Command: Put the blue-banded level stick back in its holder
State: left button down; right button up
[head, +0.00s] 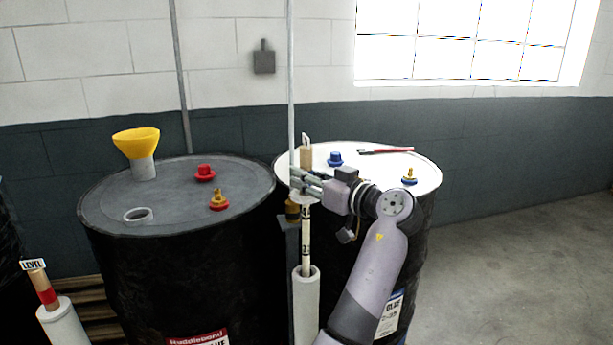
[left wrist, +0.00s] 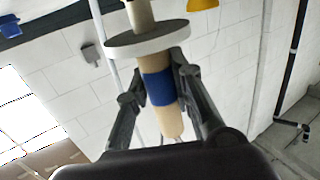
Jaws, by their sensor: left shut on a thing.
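The blue-banded level stick (head: 306,240) stands upright in the head view, its marked rod running down to the mouth of a white tube holder (head: 306,310). The rod's lower end is hidden there and appears to be inside the tube. My left gripper (head: 303,181) is shut on the stick's tan handle, above the pale round collar. In the left wrist view the fingers of my left gripper (left wrist: 160,85) close around the handle at its blue band (left wrist: 158,88), and the collar (left wrist: 147,38) lies beside them. The collar is well above the tube mouth. My right gripper is out of view.
A dark-lidded drum (head: 180,180) carries a yellow funnel (head: 136,140) and red cap (head: 205,172). A white-lidded drum (head: 400,163) behind my arm carries a blue cap (head: 335,158) and a red-handled tool (head: 388,151). A red-banded stick (head: 46,293) stands in another tube (head: 62,325).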

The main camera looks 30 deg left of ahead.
aim_at(306, 199)
pick_arm(q)
notch_tip(306, 199, down, 3)
jog(key=shift+r+b, duration=0.2)
jog(key=shift+b, duration=0.65)
jog(key=shift+a+f+b, duration=0.15)
jog(key=shift+f+b, duration=0.4)
jog(key=shift+f, duration=0.15)
jog(key=shift+f+b, duration=1.1)
jog(key=shift+f, duration=0.1)
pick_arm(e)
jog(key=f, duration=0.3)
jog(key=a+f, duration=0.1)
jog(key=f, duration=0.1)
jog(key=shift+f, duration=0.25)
